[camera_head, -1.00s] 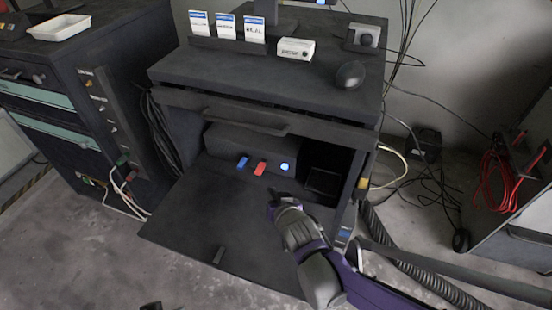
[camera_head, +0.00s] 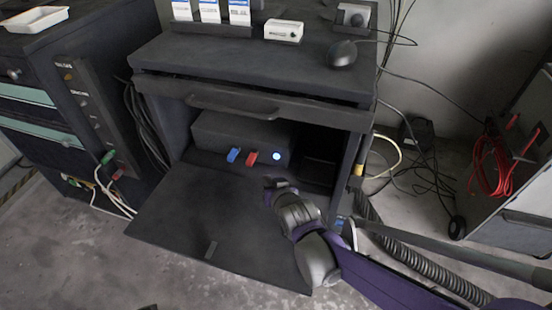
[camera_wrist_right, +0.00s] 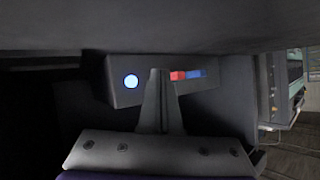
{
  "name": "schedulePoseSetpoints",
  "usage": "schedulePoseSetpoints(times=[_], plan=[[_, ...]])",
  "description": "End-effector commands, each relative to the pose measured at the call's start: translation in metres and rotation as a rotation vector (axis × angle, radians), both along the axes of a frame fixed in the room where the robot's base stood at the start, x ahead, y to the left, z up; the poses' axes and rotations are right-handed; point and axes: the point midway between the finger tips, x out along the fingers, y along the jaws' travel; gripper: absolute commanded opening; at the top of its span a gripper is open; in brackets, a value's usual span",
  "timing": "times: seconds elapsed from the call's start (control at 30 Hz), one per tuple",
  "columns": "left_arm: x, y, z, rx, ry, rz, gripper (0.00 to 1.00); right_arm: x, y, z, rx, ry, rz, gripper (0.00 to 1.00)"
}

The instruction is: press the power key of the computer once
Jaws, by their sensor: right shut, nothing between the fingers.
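The computer (camera_head: 225,132) is a dark box inside the open cabinet. Its round power key (camera_head: 276,156) glows blue-white on the front, right of a blue and a red plug. My right gripper (camera_head: 274,184) is in front of and below the key, over the lowered door, apart from it. In the right wrist view the fingers (camera_wrist_right: 161,73) are shut and empty and point at the computer front, between the glowing key (camera_wrist_right: 131,81) and the plugs. A small dark tip at the bottom edge of the head view may be my left gripper (camera_head: 148,307); its jaws are not visible.
The lowered door (camera_head: 180,220) spreads before the cabinet. The cabinet's drawer front with a handle (camera_head: 233,107) overhangs the computer. The red plug (camera_head: 251,158) and blue plug (camera_head: 233,155) stick out beside the key. A dark cavity is right of the computer.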

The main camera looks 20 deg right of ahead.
Motion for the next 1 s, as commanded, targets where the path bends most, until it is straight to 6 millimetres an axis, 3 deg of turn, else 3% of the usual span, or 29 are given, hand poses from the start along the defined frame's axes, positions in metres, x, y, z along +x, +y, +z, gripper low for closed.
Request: schedulePoseSetpoints(times=[0.4, 1.0], plan=[[0.0, 0.0, -0.008, 0.0, 0.003, 0.0, 0.5, 0.042, -0.029, 0.0, 0.0, 0.0, -0.001, 0.0], [0.0, 0.0, -0.008, 0.0, 0.003, 0.0, 0.5, 0.048, -0.032, 0.0, 0.0, -0.001, 0.001, 0.0]])
